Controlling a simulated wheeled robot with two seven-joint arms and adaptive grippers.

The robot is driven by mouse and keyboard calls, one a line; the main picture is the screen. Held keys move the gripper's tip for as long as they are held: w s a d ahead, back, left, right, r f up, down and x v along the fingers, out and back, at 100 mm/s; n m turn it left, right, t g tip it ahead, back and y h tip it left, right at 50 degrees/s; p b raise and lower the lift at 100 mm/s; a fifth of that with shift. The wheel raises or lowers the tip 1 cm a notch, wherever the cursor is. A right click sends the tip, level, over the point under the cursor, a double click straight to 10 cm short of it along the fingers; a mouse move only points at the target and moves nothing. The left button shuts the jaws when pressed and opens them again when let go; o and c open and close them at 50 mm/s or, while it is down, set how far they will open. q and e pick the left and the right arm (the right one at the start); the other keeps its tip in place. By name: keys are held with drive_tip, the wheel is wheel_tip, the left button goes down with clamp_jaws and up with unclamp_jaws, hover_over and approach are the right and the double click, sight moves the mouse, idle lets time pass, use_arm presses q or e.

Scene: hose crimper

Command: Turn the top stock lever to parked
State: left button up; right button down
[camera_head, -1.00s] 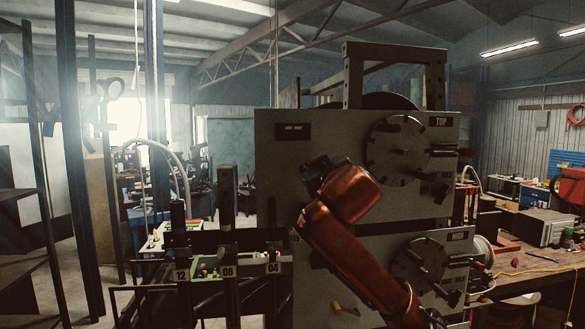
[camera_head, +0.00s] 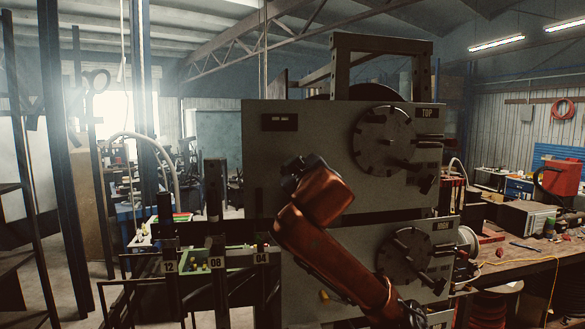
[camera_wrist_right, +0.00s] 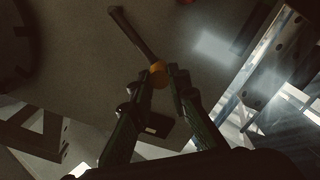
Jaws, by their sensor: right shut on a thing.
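The upper grey panel (camera_head: 330,130) bears the label TOP and a round dark disc (camera_head: 384,139). My right arm crosses in front of it in the head view, hiding the lever there and the fingers. In the right wrist view a dark lever (camera_wrist_right: 133,35) with an orange-yellow knob (camera_wrist_right: 158,69) stands out against a grey surface. My right gripper (camera_wrist_right: 165,80) is shut on this knob, with a fingertip at either side. My left gripper is in neither view.
A lower panel (camera_head: 300,288) with another disc (camera_head: 406,256) and a yellow knob (camera_head: 324,295) sits below. Posts marked 12, 08 and 04 stand at left before a green tray (camera_head: 235,258). A workbench (camera_head: 515,255) is at right.

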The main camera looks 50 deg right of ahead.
drive_tip(key=shift+w+f, duration=0.1)
drive_tip(key=shift+f, duration=0.1)
drive_tip(key=c, duration=2.2)
unclamp_jaws()
drive_tip(key=o, duration=0.4)
drive_tip(key=shift+a+r, duration=0.1)
drive_tip(key=shift+c, duration=0.2)
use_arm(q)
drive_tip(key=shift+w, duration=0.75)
use_arm(e)
drive_tip(key=v, duration=1.2)
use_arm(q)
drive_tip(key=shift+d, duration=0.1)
